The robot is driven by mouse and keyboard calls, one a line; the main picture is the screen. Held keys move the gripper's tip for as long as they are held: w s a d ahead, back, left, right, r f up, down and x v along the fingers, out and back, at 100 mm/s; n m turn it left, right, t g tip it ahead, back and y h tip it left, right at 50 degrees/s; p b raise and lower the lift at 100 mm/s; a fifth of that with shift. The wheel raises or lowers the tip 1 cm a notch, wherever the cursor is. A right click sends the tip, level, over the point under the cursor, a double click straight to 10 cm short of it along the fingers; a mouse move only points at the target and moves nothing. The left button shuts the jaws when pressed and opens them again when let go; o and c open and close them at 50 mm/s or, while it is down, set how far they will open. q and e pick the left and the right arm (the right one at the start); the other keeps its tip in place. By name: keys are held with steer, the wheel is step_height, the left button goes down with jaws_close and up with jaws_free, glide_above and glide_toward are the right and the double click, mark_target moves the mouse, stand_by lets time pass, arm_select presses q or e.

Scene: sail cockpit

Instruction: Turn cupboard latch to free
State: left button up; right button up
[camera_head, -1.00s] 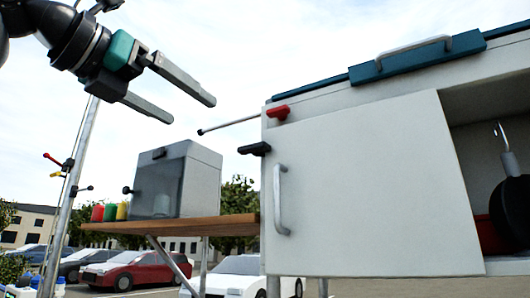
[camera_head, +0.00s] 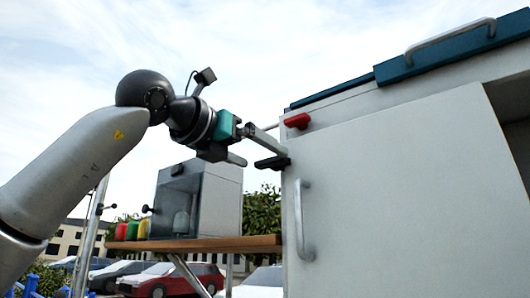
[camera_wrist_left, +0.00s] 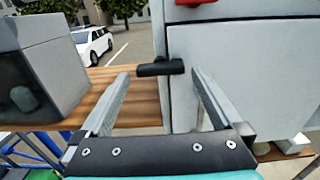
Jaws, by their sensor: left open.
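The cupboard (camera_head: 400,190) has a pale sliding or hinged front door with a grey bar handle (camera_head: 303,220). A black latch (camera_head: 272,163) sits at the door's upper left edge and lies roughly level. In the left wrist view the black latch (camera_wrist_left: 160,68) sticks out leftward past the cupboard's edge. My left gripper (camera_head: 262,152) is open at the latch. In the wrist view its two fingers (camera_wrist_left: 160,74) stand either side of the latch, with gaps on both sides; I cannot tell how far it lies between them in depth. My right gripper is out of view.
A red knob (camera_head: 297,121) sits on the cupboard above the latch. A grey box with a dark front (camera_head: 200,200) stands on a wooden shelf (camera_head: 225,243) to the left, beside small coloured containers (camera_head: 132,230). A teal lid with a handle (camera_head: 440,55) tops the cupboard.

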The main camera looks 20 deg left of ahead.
mark_target(267, 160)
arm_select(q)
steer(key=shift+x, duration=1.15)
steer(key=shift+w+d+p, duration=0.1)
steer(key=shift+w+p, duration=0.2)
steer(key=shift+c, duration=0.2)
steer(key=c, duration=1.1)
